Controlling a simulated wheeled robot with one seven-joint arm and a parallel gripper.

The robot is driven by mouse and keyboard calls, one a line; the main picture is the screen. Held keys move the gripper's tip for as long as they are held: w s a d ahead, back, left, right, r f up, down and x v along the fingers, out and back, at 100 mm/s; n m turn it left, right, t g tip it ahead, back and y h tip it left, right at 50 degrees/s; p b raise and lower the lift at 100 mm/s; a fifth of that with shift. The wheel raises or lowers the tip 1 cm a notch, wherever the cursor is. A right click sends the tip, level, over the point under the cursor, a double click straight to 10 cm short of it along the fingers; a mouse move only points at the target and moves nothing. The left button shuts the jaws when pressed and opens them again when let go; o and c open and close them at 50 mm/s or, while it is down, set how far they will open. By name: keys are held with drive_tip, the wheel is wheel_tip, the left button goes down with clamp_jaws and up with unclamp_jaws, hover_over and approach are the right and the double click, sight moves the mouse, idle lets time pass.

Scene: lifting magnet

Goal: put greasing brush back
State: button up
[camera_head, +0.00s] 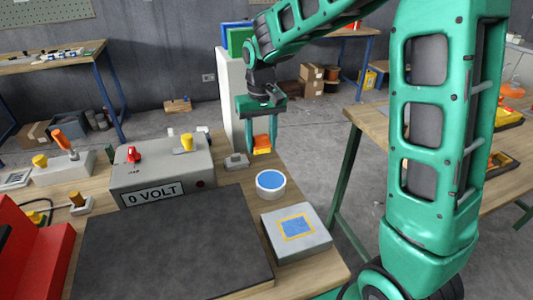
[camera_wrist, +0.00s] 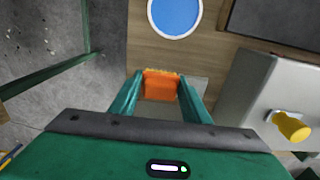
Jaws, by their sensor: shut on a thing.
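My gripper (camera_head: 261,148) is shut on an orange piece with a yellowish edge, which I take to be the greasing brush (camera_head: 262,144). It is held up near the far right edge of the workbench. In the wrist view the brush (camera_wrist: 160,86) sits between the green fingertips. A small grey block (camera_head: 237,161) stands on the bench just left of the brush. A round white pot (camera_head: 271,193) with a blue inside is nearer the camera; it also shows at the top of the wrist view (camera_wrist: 175,35). Whether the brush touches anything below cannot be told.
A grey control box (camera_head: 160,172) reading "0 VOLT", with a red knob and yellow handle, stands left of the gripper. A dark plate (camera_head: 170,245) covers the bench front. A grey box (camera_head: 297,248) with a blue square is at the front right. A white column (camera_head: 230,90) rises behind.

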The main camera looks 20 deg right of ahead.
sight(269, 142)
drive_tip(key=d+f, duration=0.1)
drive_tip(key=w+d, duration=0.1)
drive_tip(key=shift+w+d+f, duration=0.15)
drive_tip(key=shift+d+f, duration=0.2)
drive_tip(key=shift+f, duration=2.05)
drive_tip(key=shift+f, duration=0.15)
drive_tip(key=o, duration=1)
wheel_tip(269, 142, up, 12)
drive_tip(key=shift+r, duration=0.15)
